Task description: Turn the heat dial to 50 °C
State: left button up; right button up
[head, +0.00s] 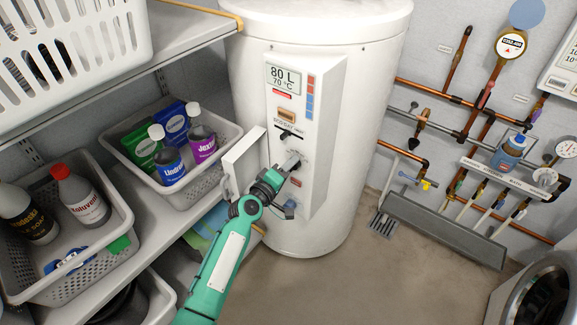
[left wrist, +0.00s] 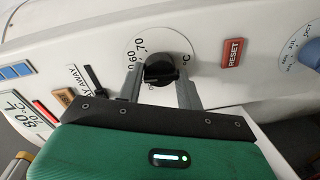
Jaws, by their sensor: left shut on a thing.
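The heat dial (left wrist: 160,68) is a black round knob on the white panel of the water heater, with a printed ring around it showing 60, 70 and °C. My left gripper (left wrist: 166,80) has its two grey fingers on either side of the knob and is shut on it. In the head view my left gripper (head: 290,162) reaches the panel from the lower left and mostly hides the dial. My right gripper is not in view.
An open white cover (head: 244,160) stands out left of the panel, close to my left gripper. A red RESET button (left wrist: 232,53) and a blue knob (left wrist: 311,54) are beside the dial. Shelves with baskets (head: 180,185) fill the left; pipes (head: 440,95) run along the right wall.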

pick_arm(q)
jog(key=shift+r+n, duration=0.1)
jog(key=shift+n, duration=0.2)
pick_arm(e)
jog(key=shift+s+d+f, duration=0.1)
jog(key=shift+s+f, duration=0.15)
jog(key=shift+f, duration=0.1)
pick_arm(q)
jog(key=o, duration=0.9)
jog(key=shift+o, duration=0.2)
jog(key=v, duration=1.3)
jog(key=shift+s+a, duration=0.2)
jog(key=shift+s, duration=0.15)
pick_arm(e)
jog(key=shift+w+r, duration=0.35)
